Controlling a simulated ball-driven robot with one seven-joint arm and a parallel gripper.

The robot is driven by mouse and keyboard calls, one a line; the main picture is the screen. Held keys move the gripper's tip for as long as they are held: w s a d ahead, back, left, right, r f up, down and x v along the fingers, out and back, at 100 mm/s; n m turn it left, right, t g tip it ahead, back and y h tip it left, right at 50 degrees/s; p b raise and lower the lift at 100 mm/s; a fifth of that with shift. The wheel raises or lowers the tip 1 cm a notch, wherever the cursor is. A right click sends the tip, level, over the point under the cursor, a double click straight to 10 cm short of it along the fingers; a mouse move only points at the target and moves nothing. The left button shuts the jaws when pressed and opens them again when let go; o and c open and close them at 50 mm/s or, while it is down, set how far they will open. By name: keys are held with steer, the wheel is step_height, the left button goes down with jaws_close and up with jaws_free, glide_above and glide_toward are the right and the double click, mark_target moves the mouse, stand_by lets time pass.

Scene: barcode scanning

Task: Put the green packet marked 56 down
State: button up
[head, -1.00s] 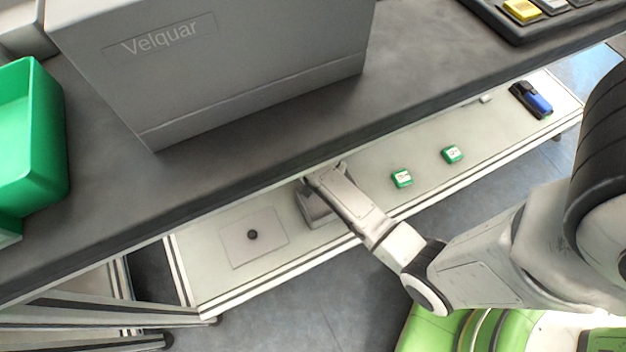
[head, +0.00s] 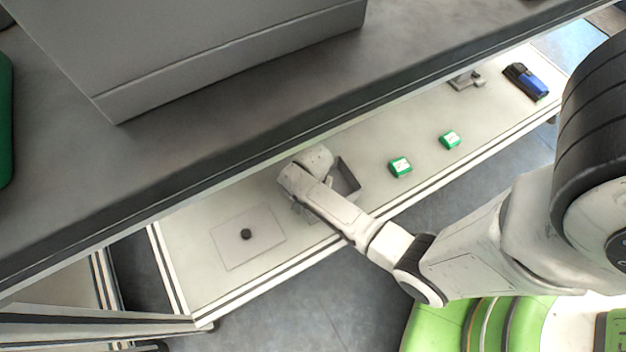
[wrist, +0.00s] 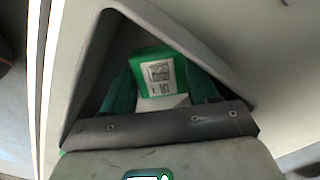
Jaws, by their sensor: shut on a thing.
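In the wrist view a green packet (wrist: 156,63) with a white printed label sits between the green fingers of my gripper (wrist: 162,92). The label's number is too small to read surely. My gripper is shut on the packet, over a grey open tray (wrist: 88,75) whose walls surround it in the picture. I cannot tell whether the packet touches the tray floor. In the head view the tray (head: 349,174) stands on the lower shelf, partly covered by my arm's end. My fingers and the held packet are hidden there.
Two other green packets (head: 400,167) (head: 450,140) lie right of the tray on the pale shelf (head: 190,270). A flat plate with a black knob (head: 246,234) is on the left. A blue-black device (head: 526,80) lies far right. The dark upper counter (head: 200,140) overhangs the shelf.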

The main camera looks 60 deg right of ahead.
steer(key=shift+f, duration=0.1)
steer(key=o, duration=0.9)
step_height(320, 180, up, 12)
steer(key=p, duration=0.6)
steer(key=s+a+r+n, duration=0.2)
steer(key=r+n, duration=0.2)
steer(key=n, duration=0.1)
steer(key=s+a+r+n, duration=0.3)
steer(key=r+n, duration=0.1)
steer(key=n, duration=0.1)
steer(key=s+a+r+n+t, duration=0.1)
steer(key=s+a+r+n, duration=0.2)
steer(key=r+n, duration=0.1)
steer(key=shift+s+r+n, duration=0.25)
steer(key=shift+r+n, duration=0.15)
steer(key=shift+n, duration=0.3)
